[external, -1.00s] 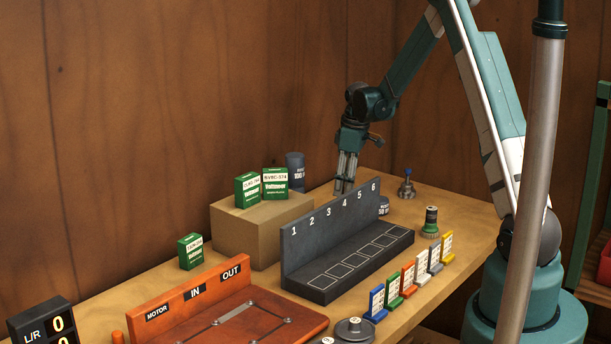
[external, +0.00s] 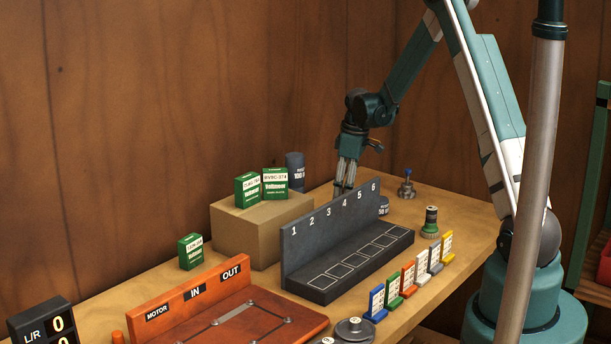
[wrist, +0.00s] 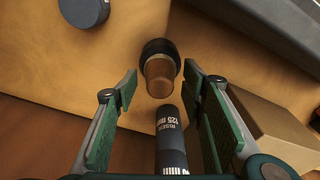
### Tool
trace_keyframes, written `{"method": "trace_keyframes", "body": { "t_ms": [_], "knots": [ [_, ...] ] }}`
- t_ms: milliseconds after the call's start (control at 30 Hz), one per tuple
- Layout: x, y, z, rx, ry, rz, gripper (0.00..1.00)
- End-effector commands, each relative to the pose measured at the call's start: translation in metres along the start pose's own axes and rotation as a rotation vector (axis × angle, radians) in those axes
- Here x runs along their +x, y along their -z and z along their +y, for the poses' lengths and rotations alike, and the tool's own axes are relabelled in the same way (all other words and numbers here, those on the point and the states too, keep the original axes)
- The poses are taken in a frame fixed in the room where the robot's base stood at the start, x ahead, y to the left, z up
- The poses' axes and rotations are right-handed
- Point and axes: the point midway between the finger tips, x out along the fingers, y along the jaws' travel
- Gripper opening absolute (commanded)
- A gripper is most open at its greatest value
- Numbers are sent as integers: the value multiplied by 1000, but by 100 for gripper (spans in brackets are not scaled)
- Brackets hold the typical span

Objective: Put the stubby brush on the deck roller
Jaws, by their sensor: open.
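In the wrist view a short piece with a wide black collar and a tan, wood-like end (wrist: 160,75), which looks like the stubby brush, stands ahead of my gripper (wrist: 160,88). My gripper is open, with one green-padded finger on each side of the tan end; I cannot tell if they touch it. In the external view my gripper (external: 344,188) points down behind the black numbered rack (external: 330,230), which hides its tips and the brush. I cannot surely tell which thing is the deck roller; a grey wheel-like part (external: 354,330) lies at the bottom edge.
A dark riser marked 125 mm (wrist: 171,140) stands close by between the fingers' bases in the wrist view. Another dark round riser (wrist: 84,10) is at top left. A cardboard box (external: 255,228) carries green boxes. Coloured tags (external: 408,278) line the front of the rack.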

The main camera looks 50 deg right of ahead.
Motion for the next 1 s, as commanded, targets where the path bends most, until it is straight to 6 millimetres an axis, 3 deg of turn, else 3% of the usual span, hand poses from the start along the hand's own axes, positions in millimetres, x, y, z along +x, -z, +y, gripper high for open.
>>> {"method": "trace_keyframes", "body": {
  "t_ms": [467, 1000],
  "knots": [
    [-14, 0, 0, 0, 0, 0, 41],
    [-84, 0, 0, 0, 0, 0, 41]
  ]
}}
